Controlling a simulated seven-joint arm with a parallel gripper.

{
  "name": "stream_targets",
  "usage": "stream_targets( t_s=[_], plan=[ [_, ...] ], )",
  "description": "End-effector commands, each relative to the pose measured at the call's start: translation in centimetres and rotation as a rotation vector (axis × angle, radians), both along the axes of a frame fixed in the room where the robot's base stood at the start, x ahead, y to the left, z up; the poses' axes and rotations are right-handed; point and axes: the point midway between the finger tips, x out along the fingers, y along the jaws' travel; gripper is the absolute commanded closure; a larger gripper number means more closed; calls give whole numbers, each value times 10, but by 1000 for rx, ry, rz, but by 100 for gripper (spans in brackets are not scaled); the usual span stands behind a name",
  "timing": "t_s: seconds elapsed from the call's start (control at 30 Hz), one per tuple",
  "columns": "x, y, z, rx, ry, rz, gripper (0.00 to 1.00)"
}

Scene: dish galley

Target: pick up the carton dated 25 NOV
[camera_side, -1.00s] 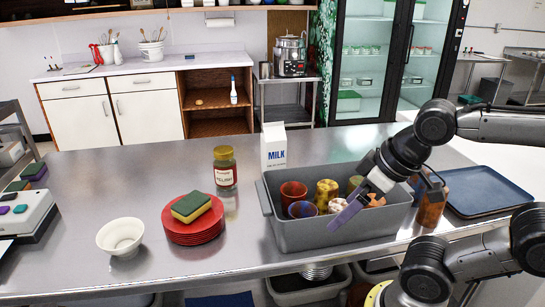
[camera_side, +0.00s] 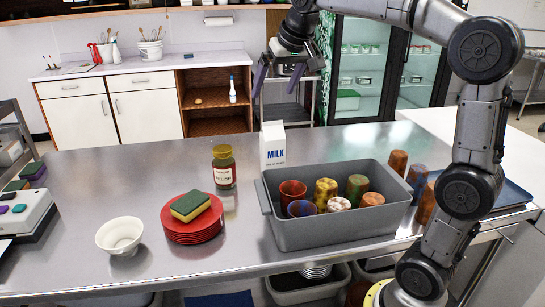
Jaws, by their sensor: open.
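A white milk carton (camera_side: 273,147) with a gable top and the word MILK stands upright on the steel counter, behind the left part of the grey tub. No date can be read on it from here. My gripper (camera_side: 276,82) is open and empty, with its fingers pointing down. In the picture it hangs above the carton, clear of it; how far it is in depth is hard to tell.
The grey tub (camera_side: 335,234) holds several cups. More cups (camera_side: 417,178) stand right of it, by a blue tray (camera_side: 510,192). A labelled jar (camera_side: 224,168) stands left of the carton. Red plates (camera_side: 193,232) with a sponge (camera_side: 190,206) and a white bowl (camera_side: 120,237) are further left.

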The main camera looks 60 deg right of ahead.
Motion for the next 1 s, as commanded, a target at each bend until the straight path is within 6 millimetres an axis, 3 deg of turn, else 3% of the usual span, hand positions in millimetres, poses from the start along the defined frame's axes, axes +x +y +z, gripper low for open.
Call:
stream_targets(
  t_s=[0.03, 0.1, 0.2, 0.33, 0.5, 1.0],
  plan=[
    [21, -22, -8, 3, 18, -41, 0],
    [43, -47, -19, 8, 36, -86, 0],
    [64, -80, -40, 15, 66, -136, 0],
    [76, -109, -70, 29, 110, -177, 0],
    [75, -126, -96, 43, 149, -205, 0],
    [97, -144, -165, 42, 146, -205, 0]
  ],
)
